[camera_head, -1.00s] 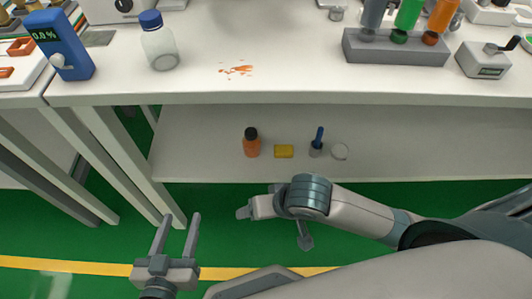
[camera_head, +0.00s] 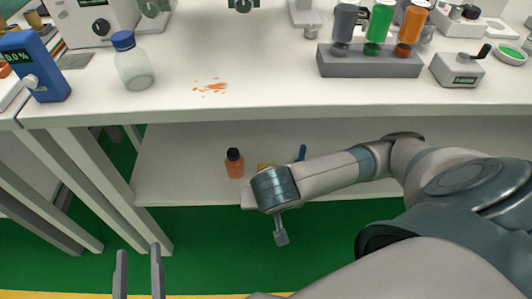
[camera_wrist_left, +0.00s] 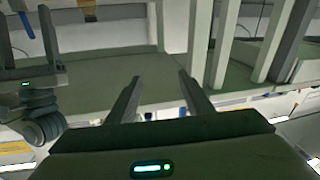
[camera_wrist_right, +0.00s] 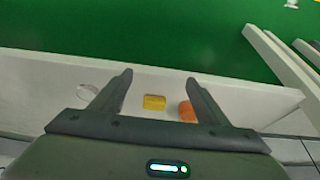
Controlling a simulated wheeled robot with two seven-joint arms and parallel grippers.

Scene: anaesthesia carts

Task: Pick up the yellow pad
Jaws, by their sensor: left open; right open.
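The yellow pad (camera_head: 265,166) lies on the lower shelf of the table. In the head view my right wrist hides most of it. In the right wrist view the pad (camera_wrist_right: 154,102) shows whole, lying on the white shelf and seen between the fingers, apart from them. My right gripper (camera_wrist_right: 158,79) is open and empty, its fingers pointing toward the shelf's area. In the head view it is largely hidden behind its wrist joint. My left gripper (camera_head: 138,252) is open and empty, low over the green floor in front of the shelf. It also shows in the left wrist view (camera_wrist_left: 160,77).
An orange bottle (camera_head: 234,164) with a black cap stands on the shelf just left of the pad. A blue-handled item (camera_head: 301,153) is to its right, partly hidden. The tabletop (camera_head: 270,100) overhangs the shelf. Table legs (camera_head: 110,180) stand at the left.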

